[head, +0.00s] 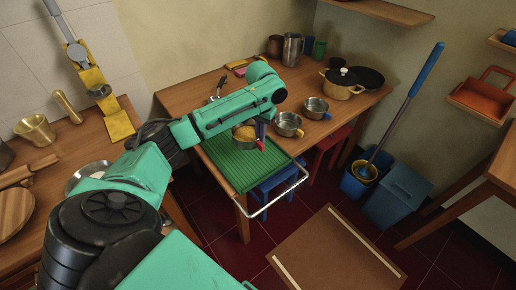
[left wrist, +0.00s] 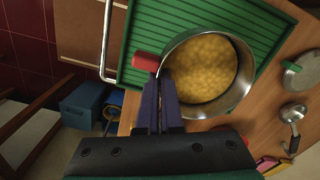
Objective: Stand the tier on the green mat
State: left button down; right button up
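A round metal tier (left wrist: 238,96) with yellow food inside and a red grip (left wrist: 146,62) shows large in the left wrist view. In the head view the tier (head: 239,142) is partly hidden under my left arm, over the far part of the ribbed green mat (head: 238,172). My left gripper (left wrist: 163,82) is closed at the tier's side by the red grip; it also shows in the head view (head: 261,136). The tier looks upright. I cannot tell whether its base touches the mat (left wrist: 165,22). My right gripper is not in view.
Two more metal tiers (head: 288,125) (head: 317,108) stand right of the mat. A lidded pot (head: 342,86) and dark pan (head: 367,78) are behind. A metal rail (head: 278,196) edges the mat's front. A blue bin (head: 397,196) and mop bucket (head: 357,184) stand on the floor at right.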

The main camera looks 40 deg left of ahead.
pick_arm(q)
notch_tip(320, 180, down, 8)
jog(key=shift+s, duration=0.15)
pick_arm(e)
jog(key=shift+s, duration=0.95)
pick_arm(q)
jog(key=shift+f, duration=0.15)
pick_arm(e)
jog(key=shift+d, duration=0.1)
pick_arm(q)
jog(key=c, duration=1.1)
grip_release()
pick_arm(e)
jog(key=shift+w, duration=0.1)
pick_arm(q)
notch_tip(320, 180, up, 12)
jog(key=shift+d+r, duration=0.1)
jog(key=shift+r, duration=0.05)
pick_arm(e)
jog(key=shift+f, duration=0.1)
